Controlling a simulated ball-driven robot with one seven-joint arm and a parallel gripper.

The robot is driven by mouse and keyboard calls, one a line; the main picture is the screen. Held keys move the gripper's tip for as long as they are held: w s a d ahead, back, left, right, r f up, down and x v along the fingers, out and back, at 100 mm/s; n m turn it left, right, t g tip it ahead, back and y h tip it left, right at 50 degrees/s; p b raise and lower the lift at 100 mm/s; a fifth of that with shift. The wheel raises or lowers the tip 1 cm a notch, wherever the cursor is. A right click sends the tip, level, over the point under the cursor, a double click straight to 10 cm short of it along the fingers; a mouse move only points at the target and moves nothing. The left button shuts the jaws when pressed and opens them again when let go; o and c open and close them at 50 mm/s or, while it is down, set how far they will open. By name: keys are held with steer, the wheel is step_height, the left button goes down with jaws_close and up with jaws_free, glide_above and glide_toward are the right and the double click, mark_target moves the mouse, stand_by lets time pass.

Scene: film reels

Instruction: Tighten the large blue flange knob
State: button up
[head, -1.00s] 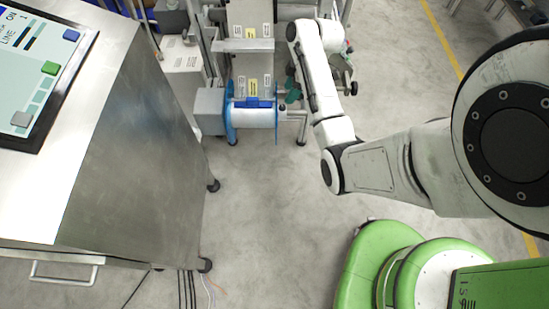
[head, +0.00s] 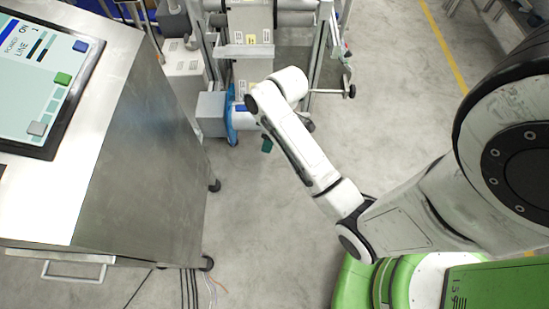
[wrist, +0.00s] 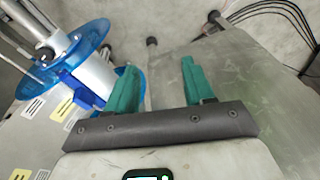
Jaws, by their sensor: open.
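The reel has translucent blue flanges; one flange (wrist: 85,48) is at the upper left of the wrist view, with a second partly behind my left finger. A white roll lies between them. A solid blue part (wrist: 80,90) sits by the roll; I cannot tell whether it is the large blue flange knob. In the head view, a blue flange (head: 231,118) shows beside a grey box, and my arm hides much of the reel. My gripper (wrist: 160,82) is open, its green fingers apart with nothing between them. One green finger also shows below my wrist in the head view (head: 266,145).
A large metal cabinet (head: 140,130) with a screen stands at the left. The grey box (head: 211,112) adjoins the reel, and the machine frame rises behind. Cables (head: 190,288) lie near the cabinet's foot. Open floor (head: 270,230) lies in front of the reel.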

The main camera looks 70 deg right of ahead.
steer(key=s+a+r+m+h+p, duration=0.1)
steer(key=s+a+r+p, duration=0.1)
steer(key=s+a, duration=0.3)
steer(key=shift+s+a+r+m+g, duration=0.2)
steer(key=shift+a+r+m+g, duration=0.4)
steer(key=shift+a, duration=1.4)
steer(key=shift+r, duration=0.15)
